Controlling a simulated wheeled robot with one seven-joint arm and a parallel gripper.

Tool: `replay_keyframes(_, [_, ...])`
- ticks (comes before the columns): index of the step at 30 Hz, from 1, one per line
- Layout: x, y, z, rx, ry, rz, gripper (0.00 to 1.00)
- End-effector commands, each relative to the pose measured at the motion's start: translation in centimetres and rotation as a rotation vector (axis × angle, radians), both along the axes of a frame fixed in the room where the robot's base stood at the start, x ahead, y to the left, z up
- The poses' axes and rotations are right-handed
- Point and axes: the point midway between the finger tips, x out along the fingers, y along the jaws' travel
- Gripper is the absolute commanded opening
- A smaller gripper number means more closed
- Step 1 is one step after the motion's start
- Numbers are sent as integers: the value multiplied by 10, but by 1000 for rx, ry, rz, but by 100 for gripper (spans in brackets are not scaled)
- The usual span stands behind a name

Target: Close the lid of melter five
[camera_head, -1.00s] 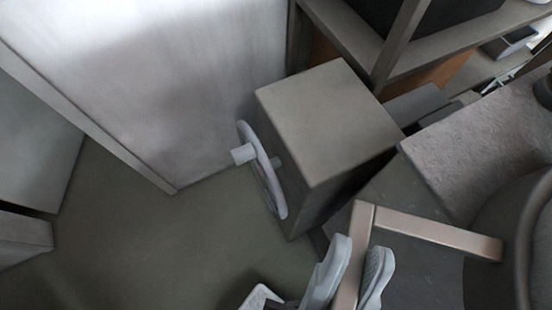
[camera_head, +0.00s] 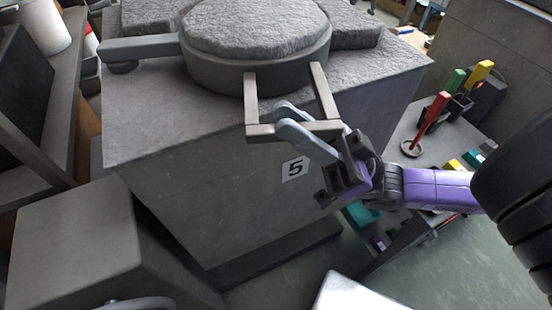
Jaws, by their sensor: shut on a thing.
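Melter five (camera_head: 225,190) is a grey box with a white "5" label (camera_head: 296,169) on its front. Its round dark-rimmed lid (camera_head: 265,75), with a rough grey top, lies roughly level on the upper surface. I cannot tell whether any gap remains under its rim. A square U-shaped handle (camera_head: 252,100) sticks out from the lid's front. My gripper (camera_head: 290,121) is shut on the handle's front crossbar, with the fingers on either side of it. The fingers hide part of the bar.
A bar with a knob (camera_head: 140,47) extends left of the lid. A grey box (camera_head: 75,240) with a wheel stands at lower left. A low table at right holds red, green and yellow-handled tools (camera_head: 430,117). Shelving (camera_head: 38,120) stands at left.

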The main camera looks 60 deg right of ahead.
Motion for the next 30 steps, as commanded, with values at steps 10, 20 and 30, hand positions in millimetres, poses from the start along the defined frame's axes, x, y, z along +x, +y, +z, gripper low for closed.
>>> replay_keyframes(10, [9, -32, -2, -1, 3, 64, 0])
replay_keyframes(20, [10, -37, -2, 1, 3, 74, 0])
replay_keyframes(30, [10, -36, -2, 1, 3, 74, 38])
